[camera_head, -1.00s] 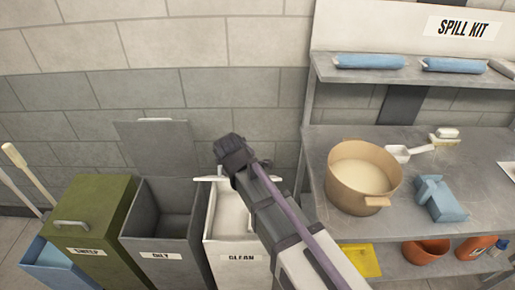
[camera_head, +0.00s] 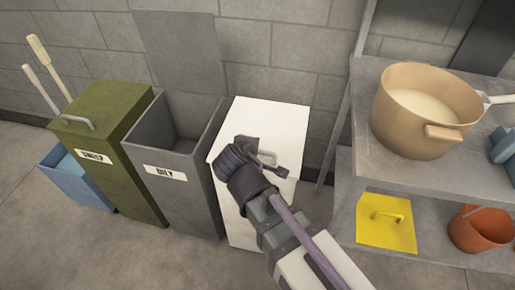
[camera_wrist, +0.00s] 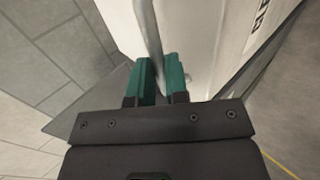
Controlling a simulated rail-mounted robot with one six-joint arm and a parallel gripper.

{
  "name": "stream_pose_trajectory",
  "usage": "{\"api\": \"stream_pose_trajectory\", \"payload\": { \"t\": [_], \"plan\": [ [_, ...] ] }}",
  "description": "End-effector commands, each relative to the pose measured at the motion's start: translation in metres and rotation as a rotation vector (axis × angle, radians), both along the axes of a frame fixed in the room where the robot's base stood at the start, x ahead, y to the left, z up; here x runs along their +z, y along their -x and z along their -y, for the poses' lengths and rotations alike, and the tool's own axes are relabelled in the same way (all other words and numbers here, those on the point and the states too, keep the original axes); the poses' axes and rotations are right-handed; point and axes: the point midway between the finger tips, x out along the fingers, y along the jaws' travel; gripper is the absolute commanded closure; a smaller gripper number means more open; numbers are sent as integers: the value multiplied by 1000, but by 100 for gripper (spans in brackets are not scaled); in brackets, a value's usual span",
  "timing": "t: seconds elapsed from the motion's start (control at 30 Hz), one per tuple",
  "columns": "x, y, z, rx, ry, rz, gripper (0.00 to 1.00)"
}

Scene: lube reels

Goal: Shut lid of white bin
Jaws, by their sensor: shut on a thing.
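The white bin (camera_head: 243,222) stands at the right end of the bin row, with my arm covering much of its front. Its white lid (camera_head: 265,122) lies over the top and looks down flat or nearly so; my arm hides part of its front edge. The grey lid handle (camera_head: 267,156) is at the front of the lid. My gripper (camera_head: 276,166) is at this handle. In the wrist view, the green fingers (camera_wrist: 160,78) are shut on the handle bar (camera_wrist: 148,35), with the bin's white surface beyond.
Left of the white bin stand the grey OILY bin (camera_head: 185,150) with its lid up and a shut green bin (camera_head: 110,135). Floor in front is clear.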

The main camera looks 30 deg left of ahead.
Motion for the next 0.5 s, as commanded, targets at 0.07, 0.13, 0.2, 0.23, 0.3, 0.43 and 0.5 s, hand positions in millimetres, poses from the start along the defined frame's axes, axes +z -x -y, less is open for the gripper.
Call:
{"api": "stream_pose_trajectory", "payload": {
  "t": [0.07, 0.13, 0.2, 0.23, 0.3, 0.43, 0.5],
  "plan": [
    [-11, 3, -3, 0, -3, -9, 100],
    [-14, 5, -3, 0, -2, -12, 100],
    [-16, 6, -3, 0, -2, -13, 100],
    [-16, 6, -3, -1, -1, -13, 100],
    [-17, 7, -3, -2, 0, -14, 100],
    [-17, 7, -3, -2, 0, -14, 100],
    [-17, 7, -3, -2, 0, -14, 100]
  ]
}}
